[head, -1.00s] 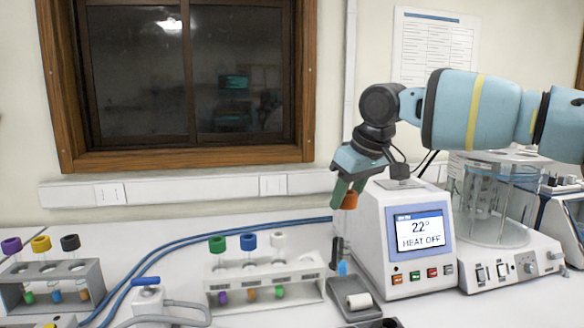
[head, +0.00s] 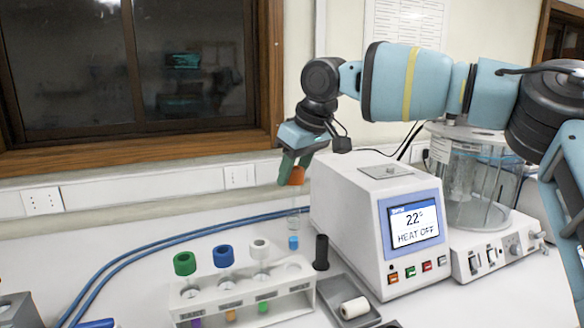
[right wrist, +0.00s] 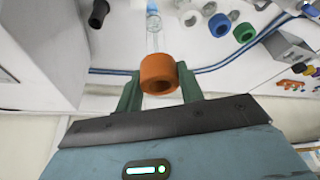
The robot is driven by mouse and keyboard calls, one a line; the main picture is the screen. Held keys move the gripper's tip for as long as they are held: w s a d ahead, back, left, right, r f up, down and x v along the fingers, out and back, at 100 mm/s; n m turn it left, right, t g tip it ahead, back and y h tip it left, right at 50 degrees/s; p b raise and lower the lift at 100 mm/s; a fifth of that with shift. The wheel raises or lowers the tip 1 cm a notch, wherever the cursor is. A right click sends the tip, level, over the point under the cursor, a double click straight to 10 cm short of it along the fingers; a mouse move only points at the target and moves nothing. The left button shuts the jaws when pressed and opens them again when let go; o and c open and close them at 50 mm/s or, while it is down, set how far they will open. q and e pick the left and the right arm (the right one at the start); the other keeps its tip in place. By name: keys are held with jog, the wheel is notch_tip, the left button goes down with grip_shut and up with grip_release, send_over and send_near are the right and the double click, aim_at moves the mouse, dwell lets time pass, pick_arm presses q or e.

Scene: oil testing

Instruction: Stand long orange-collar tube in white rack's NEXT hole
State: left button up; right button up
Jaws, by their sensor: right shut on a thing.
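The long tube with the orange collar (head: 296,176) hangs upright from my right gripper (head: 293,168), which is shut on its collar. Its clear body leads down to a blue tip (head: 293,242), which appears in the air behind the right end of the white rack (head: 245,308). The rack holds tubes with green (head: 185,263), blue (head: 223,256) and white (head: 260,249) caps. Its rightmost hole (head: 295,267) looks empty. In the right wrist view the orange collar (right wrist: 158,75) sits between the fingers (right wrist: 158,90). My left gripper is out of view.
A white heater box (head: 350,215) stands just right of the tube. A black upright cylinder (head: 321,252) and a grey tray with a white roll (head: 353,307) are beside the rack. Blue hoses (head: 150,260) run behind it. A grey rack's edge (head: 20,310) shows at far left.

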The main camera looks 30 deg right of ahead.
aim_at(293, 200)
jog(key=shift+w+f+b, duration=0.1)
jog(key=shift+f+b, duration=0.2)
jog(key=shift+f, duration=1.4)
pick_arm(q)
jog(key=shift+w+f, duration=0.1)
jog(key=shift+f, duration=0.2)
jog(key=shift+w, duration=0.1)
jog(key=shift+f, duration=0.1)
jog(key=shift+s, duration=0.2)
pick_arm(e)
jog(key=shift+f, duration=0.15)
jog(key=shift+f, duration=0.15)
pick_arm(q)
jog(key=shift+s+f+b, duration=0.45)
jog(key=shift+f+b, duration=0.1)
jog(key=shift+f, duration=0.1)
pick_arm(e)
jog(key=shift+f, duration=1.25)
